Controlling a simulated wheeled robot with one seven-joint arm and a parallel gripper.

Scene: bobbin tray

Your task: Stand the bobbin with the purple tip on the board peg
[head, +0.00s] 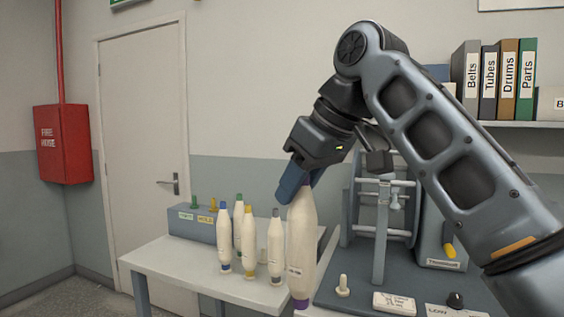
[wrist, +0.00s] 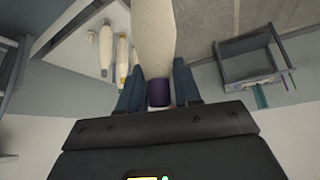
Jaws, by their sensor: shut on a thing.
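The bobbin with the purple tip (head: 301,237) is cream, with purple at both ends, and hangs nearly upright in my gripper (head: 299,191). The blue fingers are shut on its upper end. In the wrist view the purple end (wrist: 158,93) sits between the fingers, and the pale body runs away from the camera. Its lower end shows in front of the gap between the white table and the dark board (head: 362,284). The short cream board peg (head: 343,287) stands on that board, right of the bobbin, with nothing on it.
Several other bobbins stand on the white table (head: 172,266), left of the held one; the grey-tipped bobbin (head: 275,247) is closest. A grey box (head: 189,226) with pegs stands behind them. A metal frame (head: 382,235) rises behind the peg, and a label block (head: 394,303) lies beside it.

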